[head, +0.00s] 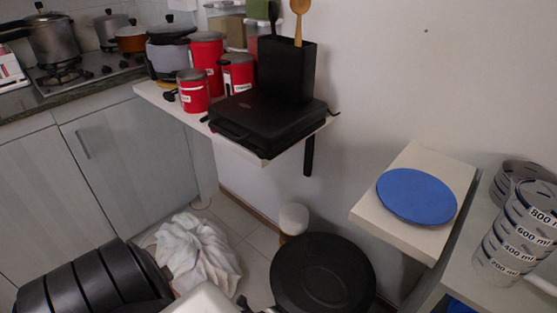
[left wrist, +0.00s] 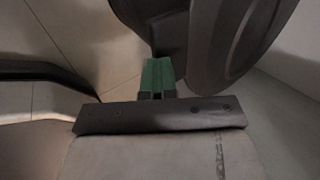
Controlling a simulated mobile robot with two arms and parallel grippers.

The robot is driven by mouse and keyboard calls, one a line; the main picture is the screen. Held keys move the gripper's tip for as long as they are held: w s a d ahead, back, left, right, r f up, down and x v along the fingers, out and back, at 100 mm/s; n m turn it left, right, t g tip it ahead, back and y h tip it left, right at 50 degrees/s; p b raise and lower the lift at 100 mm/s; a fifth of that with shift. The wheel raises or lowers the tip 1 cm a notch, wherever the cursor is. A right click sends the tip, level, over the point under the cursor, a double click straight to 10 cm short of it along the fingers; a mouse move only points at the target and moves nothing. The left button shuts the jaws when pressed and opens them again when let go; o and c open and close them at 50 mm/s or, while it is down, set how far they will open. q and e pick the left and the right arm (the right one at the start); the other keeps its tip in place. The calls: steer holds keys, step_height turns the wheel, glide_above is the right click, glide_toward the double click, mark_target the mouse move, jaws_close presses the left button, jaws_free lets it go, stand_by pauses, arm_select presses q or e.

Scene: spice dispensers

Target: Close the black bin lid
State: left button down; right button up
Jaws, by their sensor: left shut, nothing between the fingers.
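The black bin's round top (head: 322,275) is at the bottom centre of the head view, as a dark disc with a raised rim. I cannot tell from this view how far the lid stands open. In the left wrist view a large dark rounded part of the bin (left wrist: 235,45) fills the upper right, with its curved edge slanting. My left gripper (left wrist: 157,75) has green fingertips, close together and empty, just below and left of that rounded part. Whether they touch it is unclear. My right gripper is in neither view.
A white cloth bag (head: 197,255) lies on the floor left of the bin. A small white container (head: 293,218) stands behind it. Above are a wall shelf with red canisters (head: 207,55) and a lower shelf with a blue plate (head: 416,196).

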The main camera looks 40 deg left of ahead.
arm_select(q)
steer(key=shift+s+d+f, duration=0.1)
steer(key=shift+s+f, duration=0.15)
steer(key=shift+f, duration=0.2)
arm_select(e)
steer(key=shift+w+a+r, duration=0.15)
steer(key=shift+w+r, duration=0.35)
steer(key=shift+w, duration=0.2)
